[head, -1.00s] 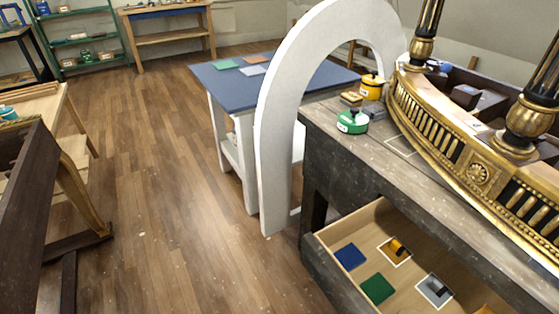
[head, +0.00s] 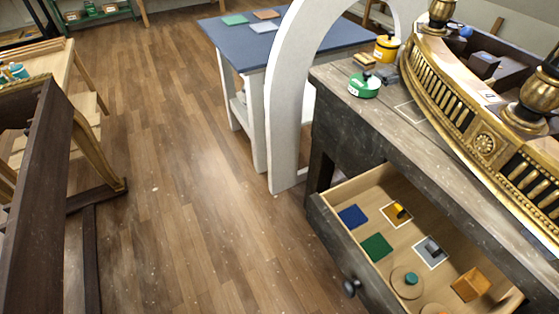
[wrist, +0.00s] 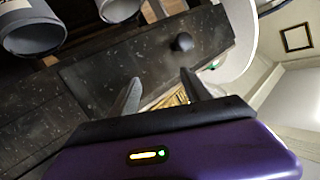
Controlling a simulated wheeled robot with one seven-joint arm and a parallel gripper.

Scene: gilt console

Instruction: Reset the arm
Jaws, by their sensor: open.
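My gripper (wrist: 160,92) shows in the wrist view, its two dark fingers spread apart with nothing between them. Past the fingers is the dark drawer front (wrist: 150,62) with its round knob (wrist: 183,42). My gripper and arm are not in the head view. There, the open drawer (head: 345,240) of the weathered bench stands pulled out, holding blue and green squares, a yellow piece, a grey piece, round wooden discs and an orange block (head: 471,284). The drawer knob (head: 351,287) also shows in the head view.
A white arch (head: 283,110) stands left of the bench, by a blue-topped table (head: 290,44). A green tin (head: 364,84), a yellow tin (head: 386,47) and a gilt console piece (head: 470,110) are on the bench. A dark wooden frame (head: 45,190) is at left. Floor between is clear.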

